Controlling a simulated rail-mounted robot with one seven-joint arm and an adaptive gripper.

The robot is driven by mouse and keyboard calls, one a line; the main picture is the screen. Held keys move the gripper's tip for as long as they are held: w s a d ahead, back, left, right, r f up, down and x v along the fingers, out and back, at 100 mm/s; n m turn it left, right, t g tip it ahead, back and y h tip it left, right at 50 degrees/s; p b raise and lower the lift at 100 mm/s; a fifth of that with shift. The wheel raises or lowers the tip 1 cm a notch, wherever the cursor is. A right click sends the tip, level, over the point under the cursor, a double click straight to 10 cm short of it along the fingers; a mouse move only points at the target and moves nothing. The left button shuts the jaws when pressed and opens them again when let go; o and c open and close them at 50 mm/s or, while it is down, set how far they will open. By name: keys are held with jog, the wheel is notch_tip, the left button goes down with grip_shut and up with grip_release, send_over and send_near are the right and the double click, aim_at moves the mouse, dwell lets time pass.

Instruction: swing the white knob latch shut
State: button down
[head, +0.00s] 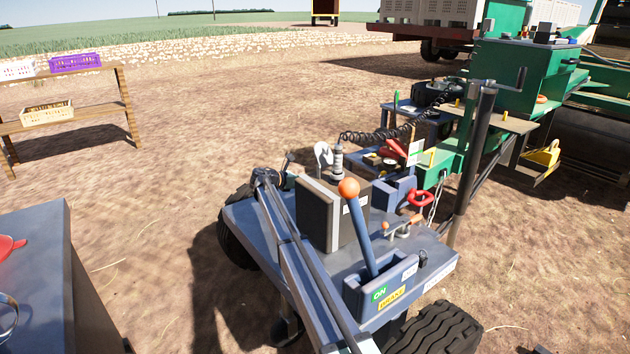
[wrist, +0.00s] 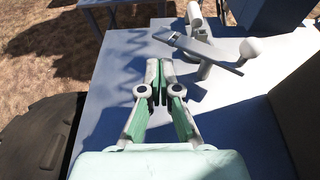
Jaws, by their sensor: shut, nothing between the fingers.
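The latch shows in the wrist view as a pale rounded knob (wrist: 250,49) beside a flat dark grey bar (wrist: 200,51) over the grey-blue deck. The bar lies slanted, and I cannot tell exactly how it joins the knob. My gripper (wrist: 160,66) is shut and empty. Its fingertips are left of the bar and appear apart from it. In the head view a whitish curved piece (head: 322,153) stands behind the box, but I cannot tell whether it is the knob. My gripper is hard to make out there.
A dark box (head: 333,212) and an orange-knobbed lever (head: 349,188) stand on the cart deck (head: 432,262). A black tyre (wrist: 38,135) lies left of the deck in the wrist view. A workbench (head: 35,270) is at the left, with open dirt between.

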jog(key=v, duration=0.6)
jog(key=shift+d, duration=0.1)
